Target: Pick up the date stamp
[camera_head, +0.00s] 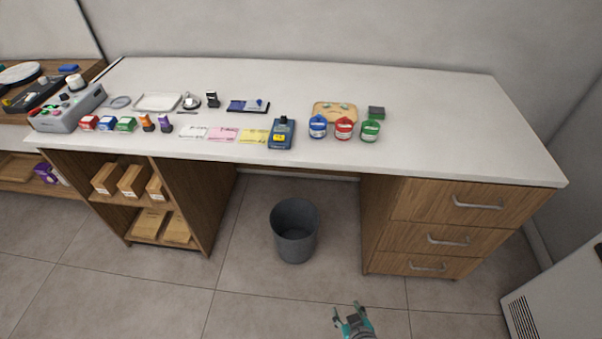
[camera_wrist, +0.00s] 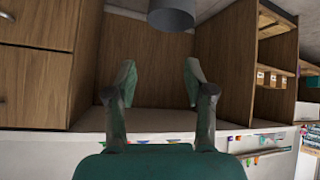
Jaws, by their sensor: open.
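A small black upright object (camera_head: 212,99) stands on the white counter (camera_head: 420,100), left of the middle and towards the back. It looks like the date stamp, but it is too small to be certain. A dark pad with a blue part (camera_head: 248,106) lies just right of it. My gripper (camera_head: 352,318) is low in front of the counter, over the floor and well away from the objects. In the wrist view my gripper (camera_wrist: 160,75) has its two fingers wide apart with nothing between them.
An orange-topped (camera_head: 146,122) and a purple-topped item (camera_head: 165,123), small coloured boxes (camera_head: 107,123), paper slips (camera_head: 222,134) and a blue device (camera_head: 281,133) line the counter front. Lidded jars (camera_head: 343,128) stand further right. A grey bin (camera_head: 294,231) stands below. The counter's right end is clear.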

